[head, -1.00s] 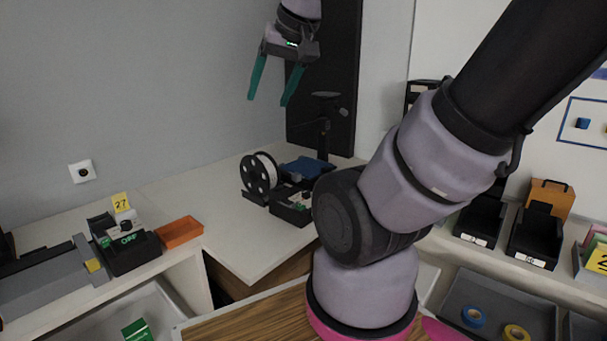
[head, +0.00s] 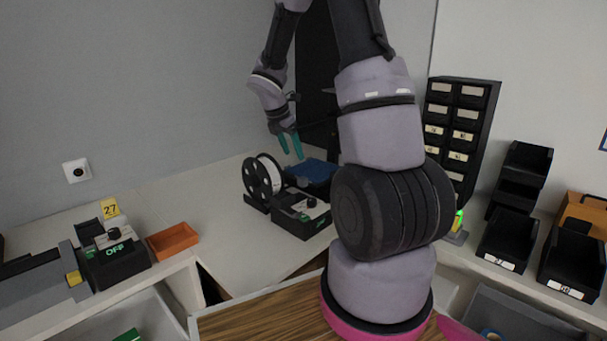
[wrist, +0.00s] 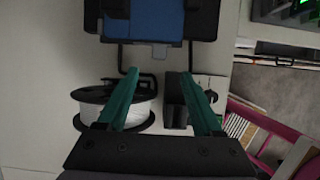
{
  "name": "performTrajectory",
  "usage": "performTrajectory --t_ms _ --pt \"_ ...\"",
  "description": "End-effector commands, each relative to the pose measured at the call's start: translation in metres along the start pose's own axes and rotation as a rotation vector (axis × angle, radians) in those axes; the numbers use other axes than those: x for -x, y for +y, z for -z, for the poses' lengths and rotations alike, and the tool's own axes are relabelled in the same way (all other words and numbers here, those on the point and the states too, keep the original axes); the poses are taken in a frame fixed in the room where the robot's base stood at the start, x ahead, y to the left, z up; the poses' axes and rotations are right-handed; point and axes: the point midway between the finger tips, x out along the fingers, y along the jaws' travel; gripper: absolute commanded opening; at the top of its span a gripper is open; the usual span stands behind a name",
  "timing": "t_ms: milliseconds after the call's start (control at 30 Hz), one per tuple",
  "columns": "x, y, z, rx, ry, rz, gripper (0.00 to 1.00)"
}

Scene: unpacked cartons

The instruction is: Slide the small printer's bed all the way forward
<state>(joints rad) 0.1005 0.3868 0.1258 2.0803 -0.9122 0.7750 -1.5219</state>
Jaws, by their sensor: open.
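The small printer (head: 303,216) stands on the white worktop, with a black base and a white filament spool (head: 264,177) on its left side. Its blue bed (head: 313,171) lies at the back of the printer. In the wrist view the blue bed (wrist: 157,18) is at the top, on a black carriage with a small tab at its near edge. My gripper (head: 292,155) is open and empty, fingers pointing down above the printer near the bed. In the wrist view my gripper (wrist: 160,76) has its teal fingers either side of that tab in the picture; contact cannot be told.
An orange tray (head: 172,241) and a black device marked OFF (head: 114,259) are on the left bench. Black drawers (head: 461,130) and open bins (head: 509,240) stand at right. A dark upright panel (head: 316,90) is behind the printer. The worktop left of the spool is clear.

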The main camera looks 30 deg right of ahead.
Motion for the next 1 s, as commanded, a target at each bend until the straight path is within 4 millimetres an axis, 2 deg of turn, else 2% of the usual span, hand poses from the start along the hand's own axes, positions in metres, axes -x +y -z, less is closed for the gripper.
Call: performTrajectory --t_ms 167,600,800,1000 --pt "-0.017 0.001 0.001 0.028 -0.001 0.005 0.68" --pt "-0.094 0.001 0.001 0.023 0.0 0.005 0.68" --pt "-0.11 0.001 0.001 0.021 0.0 0.003 0.68" --pt "-0.111 0.001 0.001 0.021 -0.001 0.002 0.68"
